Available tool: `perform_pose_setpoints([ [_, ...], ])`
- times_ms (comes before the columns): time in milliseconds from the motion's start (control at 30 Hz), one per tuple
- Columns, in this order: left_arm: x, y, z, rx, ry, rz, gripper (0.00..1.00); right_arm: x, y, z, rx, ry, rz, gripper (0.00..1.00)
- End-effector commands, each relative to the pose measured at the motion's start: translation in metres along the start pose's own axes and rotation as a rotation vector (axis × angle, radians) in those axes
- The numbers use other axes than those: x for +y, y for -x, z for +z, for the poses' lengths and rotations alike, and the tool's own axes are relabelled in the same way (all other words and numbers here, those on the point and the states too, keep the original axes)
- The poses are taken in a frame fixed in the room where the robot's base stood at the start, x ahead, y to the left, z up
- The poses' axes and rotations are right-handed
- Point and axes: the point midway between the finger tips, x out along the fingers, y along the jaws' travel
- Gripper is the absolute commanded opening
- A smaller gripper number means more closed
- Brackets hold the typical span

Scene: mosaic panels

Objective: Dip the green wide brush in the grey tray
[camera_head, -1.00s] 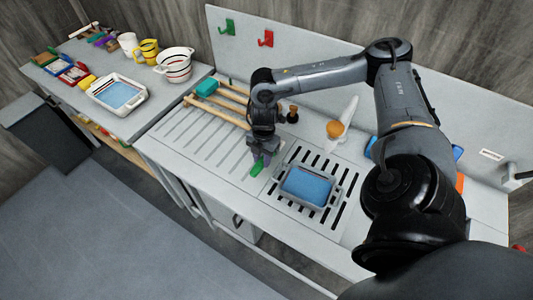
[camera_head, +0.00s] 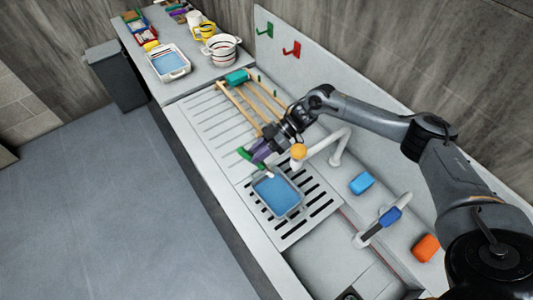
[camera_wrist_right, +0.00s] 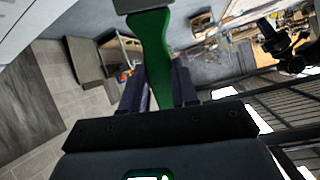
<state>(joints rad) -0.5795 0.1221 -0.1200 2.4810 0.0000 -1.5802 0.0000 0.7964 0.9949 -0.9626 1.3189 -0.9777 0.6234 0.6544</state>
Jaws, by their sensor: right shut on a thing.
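The grey tray (camera_head: 299,208) holds a flat blue surface and sits on the slotted black-and-white grate. My right gripper (camera_head: 262,149) is just beyond the tray's far left corner in the head view. It is shut on the green wide brush (camera_head: 243,153), whose green handle sticks out to the left of the fingers. In the right wrist view the green handle (camera_wrist_right: 152,62) passes between the fingers (camera_wrist_right: 158,90), with a grey metal band at the top edge. The bristles are not clear. I cannot tell whether the brush touches the tray. My left gripper is not in view.
A wooden rack (camera_head: 240,108) with a teal block (camera_head: 237,77) lies behind the gripper. Blue (camera_head: 362,183) and orange (camera_head: 426,248) blocks lie farther right. A white tray (camera_head: 186,69) is on the back counter.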

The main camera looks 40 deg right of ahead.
Motion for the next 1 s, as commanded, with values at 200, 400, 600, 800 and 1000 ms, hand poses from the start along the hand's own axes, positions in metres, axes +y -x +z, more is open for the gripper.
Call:
perform_pose_setpoints([
  [200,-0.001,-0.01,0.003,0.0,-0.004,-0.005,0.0,0.002,-0.006,0.01,0.0,0.0,0.0,0.0],
  [400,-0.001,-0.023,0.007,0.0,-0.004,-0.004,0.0,0.005,-0.014,0.024,0.0,0.001,0.0,0.0],
  [600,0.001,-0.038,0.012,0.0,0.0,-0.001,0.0,0.008,-0.023,0.041,0.0,0.0,-0.001,0.0],
  [800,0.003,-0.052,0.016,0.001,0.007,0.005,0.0,0.012,-0.033,0.057,0.0,-0.001,0.0,0.0],
  [1000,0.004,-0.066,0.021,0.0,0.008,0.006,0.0,0.015,-0.042,0.074,0.0,0.0,0.0,0.0],
])
